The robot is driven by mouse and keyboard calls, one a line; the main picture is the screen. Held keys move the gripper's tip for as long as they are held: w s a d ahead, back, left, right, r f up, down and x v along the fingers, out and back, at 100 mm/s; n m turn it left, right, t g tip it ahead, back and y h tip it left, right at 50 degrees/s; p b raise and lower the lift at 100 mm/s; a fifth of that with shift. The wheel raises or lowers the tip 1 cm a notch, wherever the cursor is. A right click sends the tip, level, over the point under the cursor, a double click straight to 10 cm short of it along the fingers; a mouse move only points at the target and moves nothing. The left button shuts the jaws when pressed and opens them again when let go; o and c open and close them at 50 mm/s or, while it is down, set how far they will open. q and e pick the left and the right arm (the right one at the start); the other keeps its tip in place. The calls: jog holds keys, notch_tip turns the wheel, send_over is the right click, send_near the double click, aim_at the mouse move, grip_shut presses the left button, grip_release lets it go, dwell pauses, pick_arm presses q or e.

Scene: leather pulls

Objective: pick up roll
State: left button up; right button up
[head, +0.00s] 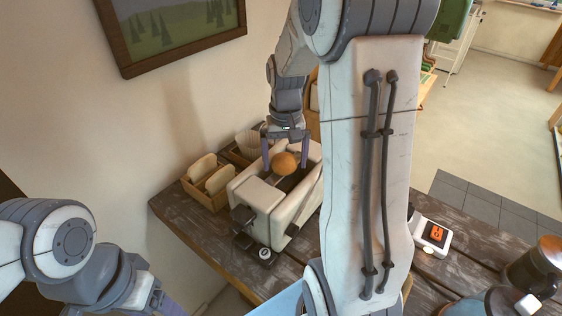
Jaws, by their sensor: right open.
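The roll (285,162) is round and golden-brown. It sits at the top of a cream toaster (258,196), over its dark slot area. My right gripper (286,166) points down from above with its two purple-grey fingers apart, one on each side of the roll. I cannot tell whether either finger touches it. My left gripper (168,306) is at the bottom left, mostly cut off by the frame edge, far from the roll.
A wooden holder (214,198) with bread slices stands left of the toaster, with a white ribbed bowl (248,143) behind. A white device with an orange display (433,235) and a dark jug (537,266) stand at right. My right arm hides the table's middle.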

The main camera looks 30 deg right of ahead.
jog(key=c, duration=0.8)
